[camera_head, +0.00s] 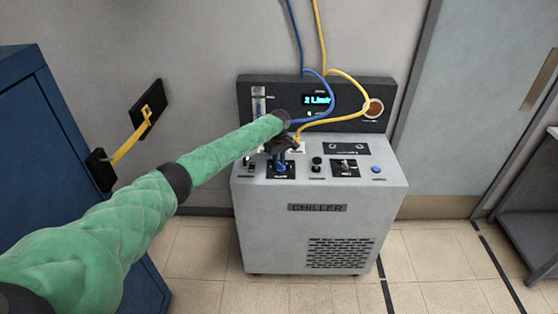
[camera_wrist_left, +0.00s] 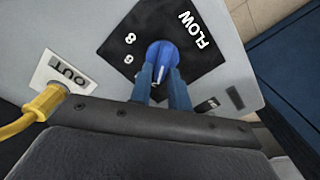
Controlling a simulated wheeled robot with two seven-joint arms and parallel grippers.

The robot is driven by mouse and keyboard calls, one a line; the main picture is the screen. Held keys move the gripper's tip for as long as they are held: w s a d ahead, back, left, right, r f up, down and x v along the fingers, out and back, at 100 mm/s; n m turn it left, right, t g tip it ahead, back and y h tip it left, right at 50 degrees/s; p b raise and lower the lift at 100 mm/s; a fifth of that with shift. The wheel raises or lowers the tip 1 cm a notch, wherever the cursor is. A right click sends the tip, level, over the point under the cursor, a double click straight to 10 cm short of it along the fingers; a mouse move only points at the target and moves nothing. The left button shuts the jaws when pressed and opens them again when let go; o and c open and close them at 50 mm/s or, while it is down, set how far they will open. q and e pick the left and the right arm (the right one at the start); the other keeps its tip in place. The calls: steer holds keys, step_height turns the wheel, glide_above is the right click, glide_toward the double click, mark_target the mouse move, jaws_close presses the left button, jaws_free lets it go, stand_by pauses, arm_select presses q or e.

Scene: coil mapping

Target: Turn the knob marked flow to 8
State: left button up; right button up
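The flow knob (camera_wrist_left: 161,52) is round and blue with a white pointer line. It sits on a black plate (camera_wrist_left: 192,63) marked FLOW, with 8 and 6 beside the knob; the pointer faces down the picture, towards my gripper. My left gripper (camera_wrist_left: 165,80) has its two blue fingers down at the knob, one on each side of its near part. Whether they press on it I cannot tell. The chiller's display (camera_head: 318,100) appears to read 2 L/min. My right gripper is out of view.
The grey chiller (camera_head: 260,225) has other controls beside the flow plate: a black knob (camera_head: 316,162), a switch plate (camera_head: 345,168) and a blue button (camera_head: 376,169). Blue (camera_head: 297,40) and yellow (camera_head: 320,40) hoses run close to my wrist. A blue cabinet (camera_head: 40,150) stands at left.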

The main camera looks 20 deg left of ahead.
arm_select(q)
jaws_close()
